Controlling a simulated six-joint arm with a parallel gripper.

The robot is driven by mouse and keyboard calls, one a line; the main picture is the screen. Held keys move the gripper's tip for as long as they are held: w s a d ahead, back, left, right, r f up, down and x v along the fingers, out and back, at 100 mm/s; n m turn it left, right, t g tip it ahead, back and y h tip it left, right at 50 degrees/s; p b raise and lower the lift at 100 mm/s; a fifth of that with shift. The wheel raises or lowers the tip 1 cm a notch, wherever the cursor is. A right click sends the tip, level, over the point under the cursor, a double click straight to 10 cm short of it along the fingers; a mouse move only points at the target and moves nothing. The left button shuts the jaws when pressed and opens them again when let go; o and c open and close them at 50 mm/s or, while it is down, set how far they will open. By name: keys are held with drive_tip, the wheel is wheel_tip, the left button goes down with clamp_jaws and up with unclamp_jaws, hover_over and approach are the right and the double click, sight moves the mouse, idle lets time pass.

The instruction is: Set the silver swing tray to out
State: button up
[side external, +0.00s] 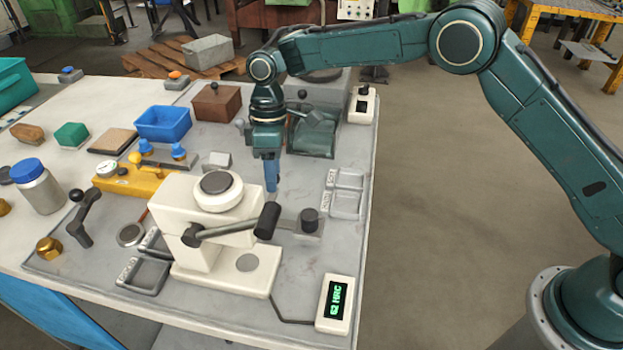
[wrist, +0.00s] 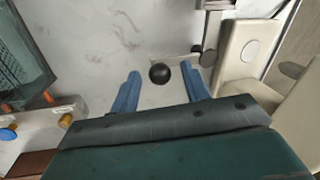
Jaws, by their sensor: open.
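A flat silver-grey plate (side external: 290,219) that looks like the swing tray reaches out to the right of the white tester (side external: 205,240). A dark round piece (side external: 310,220) stands on its outer end. My gripper (side external: 271,190) points down behind the tester's lever, above the bench. In the wrist view my gripper (wrist: 160,85) is open, with its blue fingers apart. A black ball knob (wrist: 159,73) shows between the fingers, on a pale bar running right toward the tester. I see no clear grip on it. I cannot tell its height relative to the fingertips.
The tester's lever with a dark grip (side external: 268,220) stands just in front of my fingers. A green machine (side external: 312,135) is behind. Small labelled trays (side external: 346,190) lie at the right edge. A readout (side external: 335,303) is at the front.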

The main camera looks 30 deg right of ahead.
sight(305, 214)
drive_tip(key=shift+d, duration=0.1)
